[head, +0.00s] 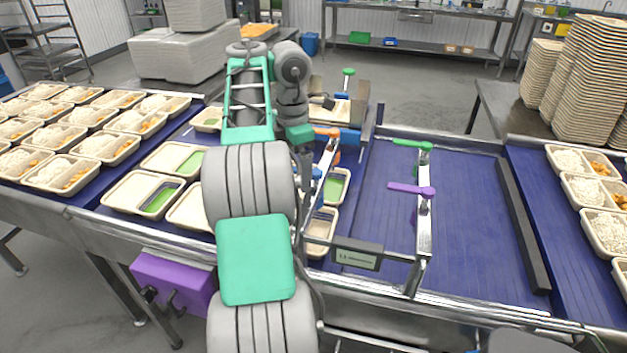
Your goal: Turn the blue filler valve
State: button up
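The blue filler valve (318,171) seems to be the small blue handle on the left metal rail, just right of my arm; part of it is hidden behind the arm. My gripper (306,178) points down beside this rail, close to the blue handle. The gripper is small, dark and partly covered by my arm, so I cannot tell whether its fingers touch the handle or are open. An orange handle (328,131) sits farther back on the same rail. A green handle (405,143) and a purple handle (408,188) sit on the right rail.
Trays with green contents (160,198) stand on the left belt around my arm. Filled rice trays (60,170) line the far-left belt, and more (596,196) stand at right. A dark bar (523,225) edges the bare blue belt (465,220). A purple box (172,283) hangs below the left belt.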

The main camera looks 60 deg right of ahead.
jog(key=shift+w+a+f, duration=0.1)
jog(key=shift+a+f, duration=0.05)
jog(key=shift+f, duration=0.05)
jog(key=shift+r+p, duration=0.35)
jog(key=shift+p, duration=0.1)
notch_tip(320, 180, up, 8)
jog(key=p, duration=0.7)
jog(key=shift+f, duration=0.25)
